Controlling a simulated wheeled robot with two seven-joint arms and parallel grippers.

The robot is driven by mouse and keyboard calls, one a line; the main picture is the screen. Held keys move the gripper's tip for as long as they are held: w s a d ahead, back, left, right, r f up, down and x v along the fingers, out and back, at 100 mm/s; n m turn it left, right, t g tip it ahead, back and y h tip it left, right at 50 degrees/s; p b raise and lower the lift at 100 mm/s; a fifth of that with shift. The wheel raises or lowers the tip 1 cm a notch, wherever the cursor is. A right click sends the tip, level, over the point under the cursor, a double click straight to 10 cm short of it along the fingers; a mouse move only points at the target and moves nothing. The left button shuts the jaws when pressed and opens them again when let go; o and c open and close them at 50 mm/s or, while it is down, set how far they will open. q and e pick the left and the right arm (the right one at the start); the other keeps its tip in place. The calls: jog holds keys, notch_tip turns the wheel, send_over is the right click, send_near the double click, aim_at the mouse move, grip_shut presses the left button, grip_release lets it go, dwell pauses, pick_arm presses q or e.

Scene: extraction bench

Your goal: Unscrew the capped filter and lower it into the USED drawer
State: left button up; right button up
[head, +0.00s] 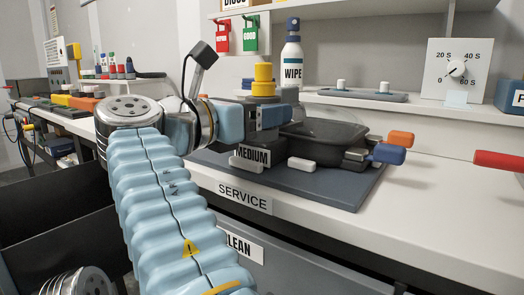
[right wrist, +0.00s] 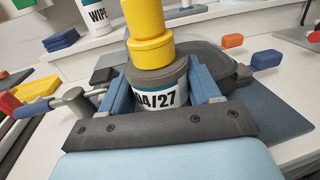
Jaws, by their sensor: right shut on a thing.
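The capped filter is a dark grey cylinder with a stepped yellow cap (head: 263,80). In the right wrist view its body bears a white label reading 04/27 (right wrist: 160,98), with the yellow cap (right wrist: 149,48) on top. My right gripper (head: 272,116) is shut around the filter body, with one blue finger on each side (right wrist: 160,85). The filter stands roughly upright above the grey service mat, beside a dark housing (head: 325,138). Its lower end is hidden, so I cannot tell whether it is seated. No drawer label reading USED is legible. My left gripper is not in view.
A drawer front labelled CLEAN (head: 243,246) is below the bench edge. A WIPE bottle (head: 292,62) stands behind. A red handle (head: 498,160) juts in at right.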

jog(key=n+t+y+b, duration=0.1)
jog(key=n+y+b, duration=0.1)
jog(key=y, duration=0.1)
jog(key=n+t+y+b, duration=0.3)
jog(key=n+y+b, duration=0.1)
jog(key=y, duration=0.1)
jog(key=shift+d+f+t+y, duration=0.15)
jog(key=shift+f+t+y, duration=0.15)
jog(key=shift+f+t, duration=0.1)
jog(key=n+y, duration=0.1)
jog(key=y, duration=0.1)
jog(key=shift+r+n+t+y, duration=0.2)
jog(key=shift+n+t+y, duration=0.1)
jog(key=shift+n, duration=0.1)
jog(key=shift+r+n+y, duration=0.2)
jog(key=shift+n+y, duration=0.7)
jog(key=shift+y, duration=0.3)
jog(key=n+y, duration=0.1)
jog(key=y, duration=0.1)
jog(key=n+y+p, duration=0.1)
jog(key=shift+r+y, duration=0.3)
jog(key=shift+y, duration=0.1)
jog(key=shift+f+n+y, duration=0.15)
jog(key=shift+n+y, duration=0.15)
jog(key=shift+n, duration=0.1)
jog(key=shift+a+f+g, duration=0.1)
jog(key=shift+a+g, duration=0.1)
jog(key=shift+g, duration=0.2)
jog(key=o, duration=1.1)
